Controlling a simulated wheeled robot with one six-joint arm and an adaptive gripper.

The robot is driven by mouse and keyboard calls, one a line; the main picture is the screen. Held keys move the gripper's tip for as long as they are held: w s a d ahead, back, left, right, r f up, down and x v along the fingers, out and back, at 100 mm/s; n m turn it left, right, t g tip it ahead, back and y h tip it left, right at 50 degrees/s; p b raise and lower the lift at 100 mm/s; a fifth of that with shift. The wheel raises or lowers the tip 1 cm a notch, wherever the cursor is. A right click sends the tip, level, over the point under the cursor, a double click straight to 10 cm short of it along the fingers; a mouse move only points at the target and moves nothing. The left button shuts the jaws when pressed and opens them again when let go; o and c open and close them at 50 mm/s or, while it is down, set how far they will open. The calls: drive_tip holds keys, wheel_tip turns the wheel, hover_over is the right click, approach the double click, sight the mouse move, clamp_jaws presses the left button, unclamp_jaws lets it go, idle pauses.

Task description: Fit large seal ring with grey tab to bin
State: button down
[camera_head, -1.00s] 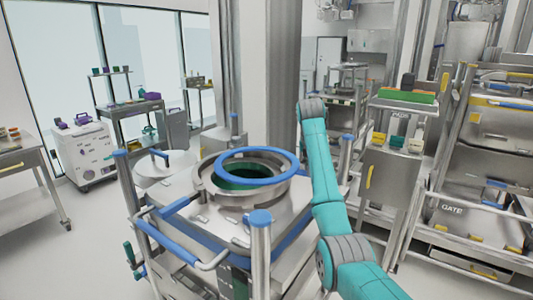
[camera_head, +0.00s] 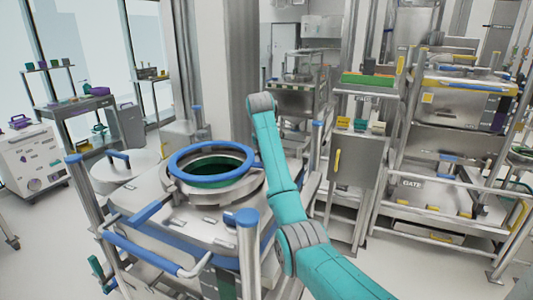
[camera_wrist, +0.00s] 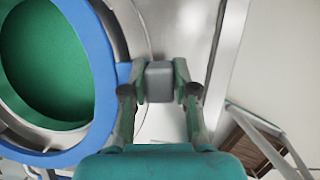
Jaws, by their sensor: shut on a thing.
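The large blue seal ring (camera_head: 173,165) is over the round metal collar (camera_head: 240,188) of the bin (camera_head: 150,205), with the bin's green inside (camera_head: 215,179) showing through it. In the wrist view the blue ring (camera_wrist: 101,75) curves around the green opening (camera_wrist: 45,65). Its grey tab (camera_wrist: 159,82) sits between the two fingertips of my gripper (camera_wrist: 158,90), which is shut on it. In the head view the ring looks a little above the collar, roughly centred left to right. I cannot tell whether it touches. My gripper is hidden behind my arm there.
Blue-capped posts (camera_head: 247,218) and a blue-gripped rail (camera_head: 150,252) frame the bin. A round lid (camera_head: 122,170) lies at its left. A cabinet (camera_head: 358,165) and a rack with a GATE label (camera_head: 412,183) stand at the right. Open floor lies at lower right.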

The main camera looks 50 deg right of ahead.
drive_tip(key=shift+f, duration=2.25)
drive_tip(key=shift+r, duration=0.25)
drive_tip(key=shift+f, duration=0.15)
drive_tip(key=c, duration=0.8)
unclamp_jaws()
drive_tip(key=v, duration=0.7)
drive_tip(key=shift+r, duration=0.25)
